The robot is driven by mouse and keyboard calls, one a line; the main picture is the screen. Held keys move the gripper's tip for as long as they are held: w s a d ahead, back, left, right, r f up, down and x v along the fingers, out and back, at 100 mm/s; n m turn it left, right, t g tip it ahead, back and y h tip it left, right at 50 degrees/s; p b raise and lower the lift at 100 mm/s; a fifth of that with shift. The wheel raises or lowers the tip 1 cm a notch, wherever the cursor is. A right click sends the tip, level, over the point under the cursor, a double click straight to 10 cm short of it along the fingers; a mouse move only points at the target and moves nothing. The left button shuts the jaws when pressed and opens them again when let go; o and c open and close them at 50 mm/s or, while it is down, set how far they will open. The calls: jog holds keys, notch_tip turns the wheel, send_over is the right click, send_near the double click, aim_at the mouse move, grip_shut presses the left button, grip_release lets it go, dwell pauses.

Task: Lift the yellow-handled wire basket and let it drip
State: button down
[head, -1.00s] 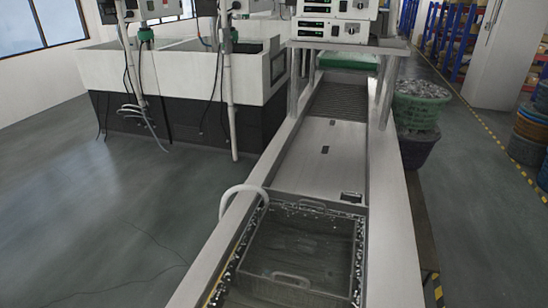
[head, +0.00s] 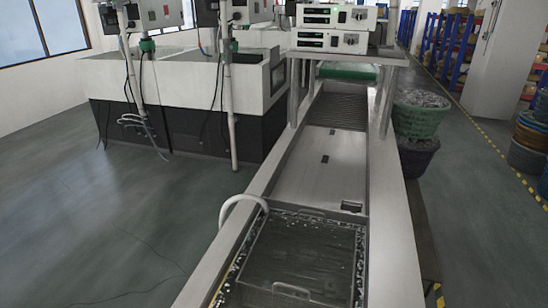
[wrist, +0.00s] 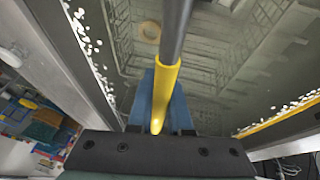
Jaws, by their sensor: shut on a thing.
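In the wrist view, a yellow handle sleeve (wrist: 166,92) on a dark grey bar runs up the picture from between my blue fingers. My gripper (wrist: 160,100) is shut on this yellow handle. The basket's wire body cannot be made out clearly in the wrist view; faint grid-like lines show beyond the handle. In the head view, a dark tank (head: 360,262) is at the bottom, holding a grey rectangular frame with a pale loop handle (head: 291,289) at its near side. I cannot tell whether this frame is the basket. My gripper is not seen there.
A pale curved pipe (head: 240,203) arches over the tank's left edge. A flat metal deck (head: 320,170) runs behind the tank. A shelf with control boxes (head: 337,28) spans the far end. A green basket (head: 420,112) stands to the right. The grey floor at left is clear.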

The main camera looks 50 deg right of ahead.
jog(key=shift+w+r, duration=0.1)
jog(key=shift+r, duration=0.15)
notch_tip(320, 180, up, 10)
jog(key=shift+r, duration=0.2)
notch_tip(320, 180, up, 12)
jog(key=p, duration=1.2)
dwell(0.5)
dwell(4.9)
